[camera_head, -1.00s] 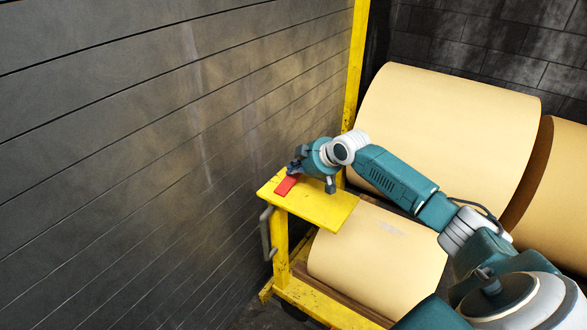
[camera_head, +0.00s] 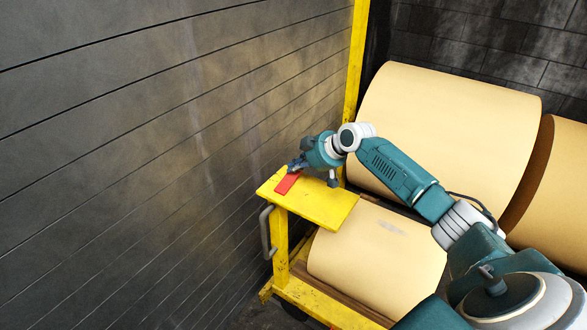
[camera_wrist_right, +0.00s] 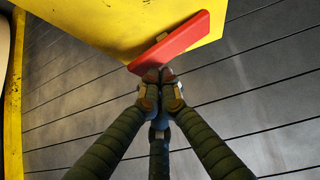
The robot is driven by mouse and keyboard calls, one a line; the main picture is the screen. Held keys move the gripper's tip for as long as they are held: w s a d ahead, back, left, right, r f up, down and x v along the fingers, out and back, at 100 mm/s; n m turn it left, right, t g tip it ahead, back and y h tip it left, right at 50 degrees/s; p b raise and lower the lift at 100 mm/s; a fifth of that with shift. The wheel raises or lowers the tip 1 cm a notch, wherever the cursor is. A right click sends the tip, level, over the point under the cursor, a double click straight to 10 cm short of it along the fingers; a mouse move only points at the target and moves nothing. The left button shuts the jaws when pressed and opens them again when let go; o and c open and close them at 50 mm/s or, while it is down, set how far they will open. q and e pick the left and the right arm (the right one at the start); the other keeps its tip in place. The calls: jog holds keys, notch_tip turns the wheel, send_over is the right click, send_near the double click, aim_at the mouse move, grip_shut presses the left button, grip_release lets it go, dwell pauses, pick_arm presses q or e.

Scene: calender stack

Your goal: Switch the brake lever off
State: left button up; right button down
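The brake lever is a flat red bar (camera_head: 287,183) on top of the yellow platform (camera_head: 325,208), near its far left edge. In the right wrist view the red lever (camera_wrist_right: 170,44) lies slantwise along the edge of the yellow plate. My right gripper (camera_head: 294,167) is at the lever's far end in the head view. In the wrist view the right gripper's fingertips (camera_wrist_right: 161,76) are close together right beside the lever's edge, with nothing seen between them. I cannot tell whether they touch the lever. My left gripper is not in view.
A yellow post (camera_head: 355,65) rises behind. A grey plank wall (camera_head: 130,150) runs along the left. A grey handle (camera_head: 265,232) hangs from the platform's side.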

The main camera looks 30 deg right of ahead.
jog(key=shift+d+f+y+b, duration=0.15)
jog(key=shift+d+y+b, duration=0.05)
jog(key=shift+y+b, duration=0.2)
jog(key=shift+w+d+f+m, duration=0.1)
jog(key=shift+m, duration=0.2)
jog(key=shift+w+d+f+b, duration=0.1)
jog(key=shift+d+f+b, duration=0.15)
jog(key=shift+b, duration=0.45)
jog(key=shift+w+d+f+b, duration=0.1)
jog(key=shift+d+b, duration=0.15)
jog(key=shift+b, duration=0.05)
dwell(0.3)
